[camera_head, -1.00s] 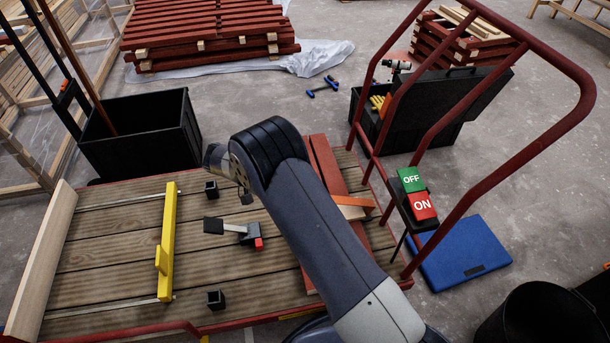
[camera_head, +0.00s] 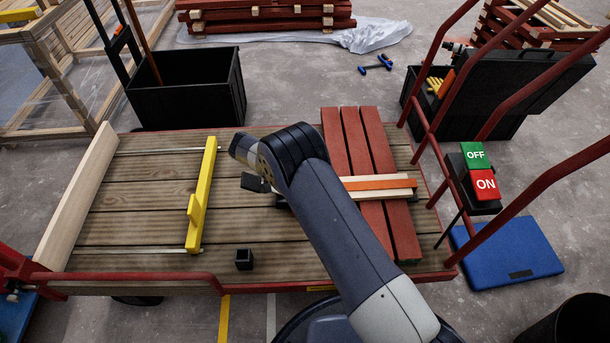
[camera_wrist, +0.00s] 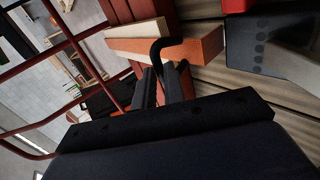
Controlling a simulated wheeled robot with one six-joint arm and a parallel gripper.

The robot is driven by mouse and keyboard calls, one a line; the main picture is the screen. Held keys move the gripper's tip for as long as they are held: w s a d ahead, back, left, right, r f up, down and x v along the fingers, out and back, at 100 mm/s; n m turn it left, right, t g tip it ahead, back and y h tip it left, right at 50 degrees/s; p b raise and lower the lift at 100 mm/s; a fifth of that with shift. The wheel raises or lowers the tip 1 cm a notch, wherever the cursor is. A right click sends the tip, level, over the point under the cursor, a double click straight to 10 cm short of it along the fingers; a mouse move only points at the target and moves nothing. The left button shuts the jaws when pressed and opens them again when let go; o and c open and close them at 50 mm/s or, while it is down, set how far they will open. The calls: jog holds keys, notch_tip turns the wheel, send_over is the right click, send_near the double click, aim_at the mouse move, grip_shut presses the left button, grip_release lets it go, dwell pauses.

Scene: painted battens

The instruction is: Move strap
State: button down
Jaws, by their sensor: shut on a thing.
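The orange strap (camera_head: 378,184) lies across a pale wood strip and red battens (camera_head: 354,150) on the right half of the wooden cart deck. In the wrist view the strap (camera_wrist: 200,46) runs beside the pale strip (camera_wrist: 140,30), with a black hook-like piece (camera_wrist: 163,48) at its near side. My gripper (camera_wrist: 165,82) is shut at this black piece; the exact contact is hard to see. A dark block (camera_wrist: 270,48) with a red part lies to the right in the wrist view.
A yellow bar (camera_head: 202,195) lies left on the deck, near a small black block (camera_head: 244,259). A pale board (camera_head: 80,196) edges the left side. The red handrail (camera_head: 433,150) with the ON/OFF box (camera_head: 483,184) stands at the right. A black bin (camera_head: 190,95) is behind.

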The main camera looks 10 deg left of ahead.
jog(key=shift+s+a+f, duration=0.15)
jog(key=shift+f, duration=0.35)
jog(key=shift+s+a+f, duration=0.1)
jog(key=shift+f, duration=0.4)
jog(key=c, duration=1.5)
grip_release()
jog(key=shift+a+f, duration=0.1)
jog(key=p+v, duration=0.1)
jog(key=v, duration=0.4)
jog(key=p+v, duration=0.2)
jog(key=v, duration=0.4)
jog(key=shift+w+r, duration=0.15)
jog(key=shift+r, duration=0.15)
jog(key=shift+d+f, duration=0.1)
jog(key=shift+d, duration=0.2)
